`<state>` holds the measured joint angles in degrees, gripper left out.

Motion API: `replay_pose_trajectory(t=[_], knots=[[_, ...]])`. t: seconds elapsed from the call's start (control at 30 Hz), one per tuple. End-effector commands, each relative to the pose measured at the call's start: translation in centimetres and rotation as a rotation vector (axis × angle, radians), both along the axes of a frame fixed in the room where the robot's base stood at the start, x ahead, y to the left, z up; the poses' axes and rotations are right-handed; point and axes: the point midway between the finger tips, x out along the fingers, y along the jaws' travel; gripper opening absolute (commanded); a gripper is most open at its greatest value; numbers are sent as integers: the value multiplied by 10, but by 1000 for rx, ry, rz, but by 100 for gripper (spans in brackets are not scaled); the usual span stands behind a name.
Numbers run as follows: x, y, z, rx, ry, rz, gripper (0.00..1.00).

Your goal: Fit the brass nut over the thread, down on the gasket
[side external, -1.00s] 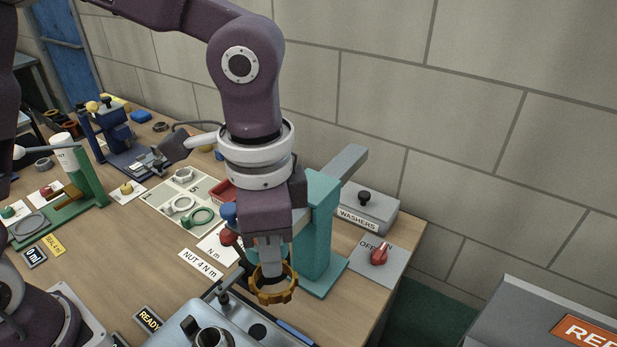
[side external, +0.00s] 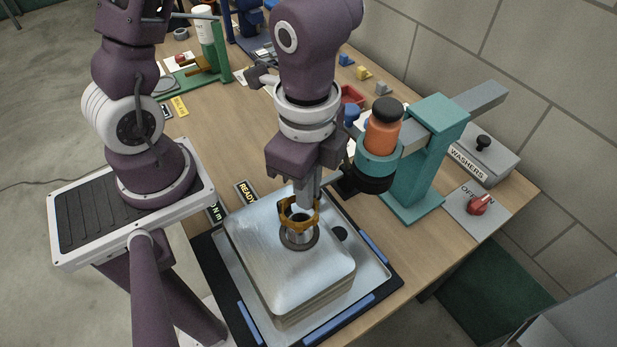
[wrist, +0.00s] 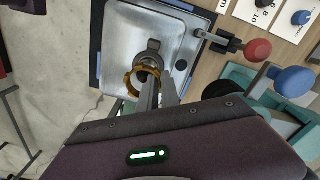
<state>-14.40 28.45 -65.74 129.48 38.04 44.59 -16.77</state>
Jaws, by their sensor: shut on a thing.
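My gripper (side external: 307,197) is shut on the brass nut (side external: 284,211), a golden notched ring held roughly level. The nut is over the metal thread (side external: 296,233), which stands up from the upturned steel sink (side external: 265,263). A dark ring, the gasket (side external: 314,242), lies around the foot of the thread. The nut is above the gasket, apart from it. I cannot tell whether the thread's top is inside the nut. In the wrist view the nut (wrist: 127,84) shows at the fingertips, with the thread (wrist: 151,57) and gasket (wrist: 153,44) just beyond it.
A teal post (side external: 425,160) carries an orange and black tool (side external: 382,130) close to the right of my gripper. The sink rests on a tray with blue strips (side external: 345,307). A washers box (side external: 483,155) and a red switch (side external: 479,204) stand at the right.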

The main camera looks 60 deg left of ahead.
Motion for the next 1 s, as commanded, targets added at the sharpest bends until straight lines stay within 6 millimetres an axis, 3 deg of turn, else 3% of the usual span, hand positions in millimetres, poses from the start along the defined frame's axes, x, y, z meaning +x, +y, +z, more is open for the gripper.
replay_pose_trajectory(t=[1.0], knots=[[0, 0, -6, 0, -1, 0, 0]])
